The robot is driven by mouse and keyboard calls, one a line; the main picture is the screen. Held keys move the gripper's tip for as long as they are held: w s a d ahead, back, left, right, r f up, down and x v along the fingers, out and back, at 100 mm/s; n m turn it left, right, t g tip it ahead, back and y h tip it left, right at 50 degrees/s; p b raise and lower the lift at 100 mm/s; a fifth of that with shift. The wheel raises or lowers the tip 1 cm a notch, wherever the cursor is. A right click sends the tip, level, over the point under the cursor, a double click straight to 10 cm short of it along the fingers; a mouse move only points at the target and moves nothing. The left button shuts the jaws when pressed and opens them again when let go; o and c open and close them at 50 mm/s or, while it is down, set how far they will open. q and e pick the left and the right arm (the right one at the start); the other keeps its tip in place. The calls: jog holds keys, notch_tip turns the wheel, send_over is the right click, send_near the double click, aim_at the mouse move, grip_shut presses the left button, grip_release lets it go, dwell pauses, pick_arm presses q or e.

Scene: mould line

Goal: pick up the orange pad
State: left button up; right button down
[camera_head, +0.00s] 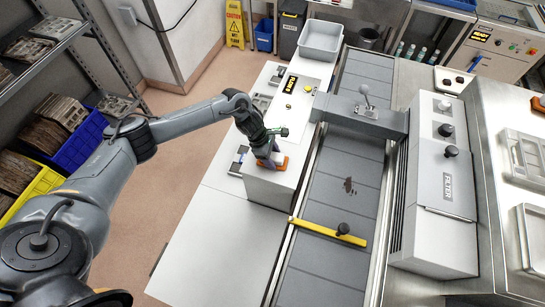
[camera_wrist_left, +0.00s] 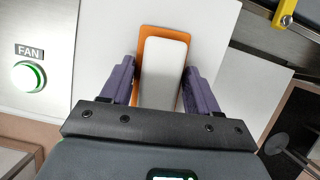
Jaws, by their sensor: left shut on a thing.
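The orange pad (camera_wrist_left: 165,31) lies between my gripper's purple fingers in the left wrist view, with a white block-like part along its middle. Its orange edge also shows beside the fingers in the head view (camera_head: 283,164). My left gripper (camera_head: 270,160) points down at the white cabinet top and is shut on the pad; in the left wrist view its fingers (camera_wrist_left: 160,75) stand on either side of it. The near end of the pad is hidden by the gripper. Whether the pad touches the white surface I cannot tell. My right gripper is not in view.
A FAN panel with a lit green button (camera_wrist_left: 28,77) is left in the wrist view. The grey conveyor (camera_head: 345,185) with a yellow bar (camera_head: 328,232) runs right of the white cabinet (camera_head: 262,190). A FILTER unit (camera_head: 440,190) stands further right. Shelves with bins are far left.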

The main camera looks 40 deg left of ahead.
aim_at(279, 158)
pick_arm(q)
jog(key=shift+w+r, duration=0.1)
jog(key=shift+r, duration=0.35)
jog(key=r+b, duration=0.1)
jog(key=d+r+b, duration=0.1)
jog(key=r, duration=0.1)
jog(key=shift+r, duration=0.15)
jog(key=d+r+b, duration=0.3)
jog(key=d+r, duration=0.3)
jog(key=d, duration=0.4)
jog(key=shift+d+r+b, duration=0.35)
jog(key=shift+b, duration=0.05)
jog(key=shift+w, duration=0.1)
